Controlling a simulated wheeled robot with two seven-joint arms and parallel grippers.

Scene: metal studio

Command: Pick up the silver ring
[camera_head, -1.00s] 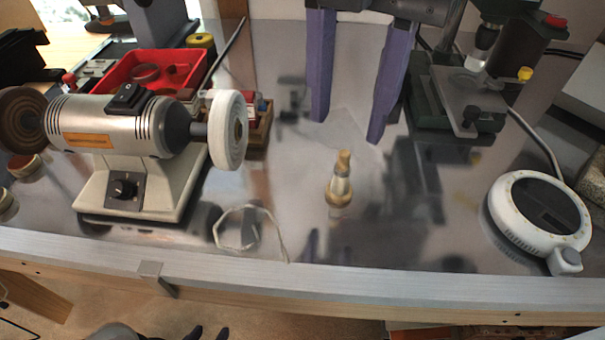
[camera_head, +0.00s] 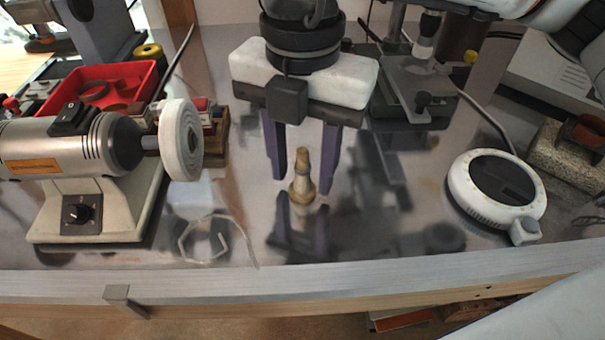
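A small tan and gold cone-shaped stand (camera_head: 302,188) stands upright on the shiny metal table, with a silver band, the silver ring (camera_head: 302,170), around its middle. My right gripper (camera_head: 302,184) points down above the table, its two purple fingers open and empty. The fingers are to the left and right of the stand, with visible gaps on both sides. I cannot tell whether the fingertips are level with the ring or a little behind it. My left gripper is not in view.
A bench grinder (camera_head: 84,150) with a pale wheel and a red tray (camera_head: 105,85) are on the left. A white round device (camera_head: 496,188) is on the right, and a small drill press (camera_head: 415,85) is behind. A thin wire loop (camera_head: 215,238) lies near the table's front edge.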

